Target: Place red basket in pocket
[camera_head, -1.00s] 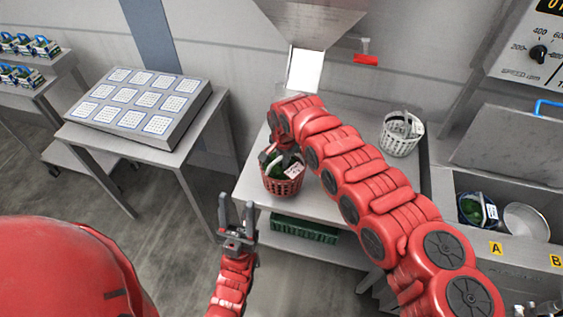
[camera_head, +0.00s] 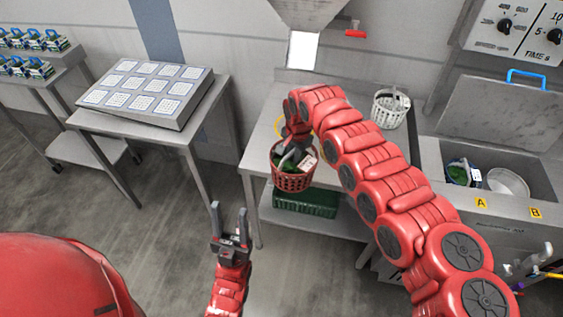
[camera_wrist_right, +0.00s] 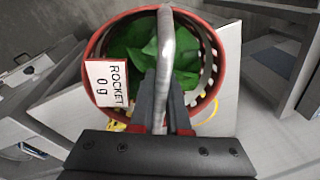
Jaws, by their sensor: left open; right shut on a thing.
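The red basket (camera_head: 291,180) hangs from my right gripper (camera_head: 291,148) at the front edge of the steel table in the head view. In the right wrist view the gripper (camera_wrist_right: 160,103) is shut on the basket's grey handle (camera_wrist_right: 166,45). Green leaves (camera_wrist_right: 140,45) fill the basket (camera_wrist_right: 216,62), and a white label reading "ROCKET 0 g" (camera_wrist_right: 108,82) is on its rim. My left gripper (camera_head: 230,222) is open and empty, low in front of the table. I cannot tell which place is the pocket.
A white basket (camera_head: 391,108) stands on the steel table (camera_head: 258,150). A green crate (camera_head: 305,203) is on the shelf below. A panel with several white grid squares (camera_head: 150,92) lies on the left table. A hopper (camera_head: 308,12) hangs above.

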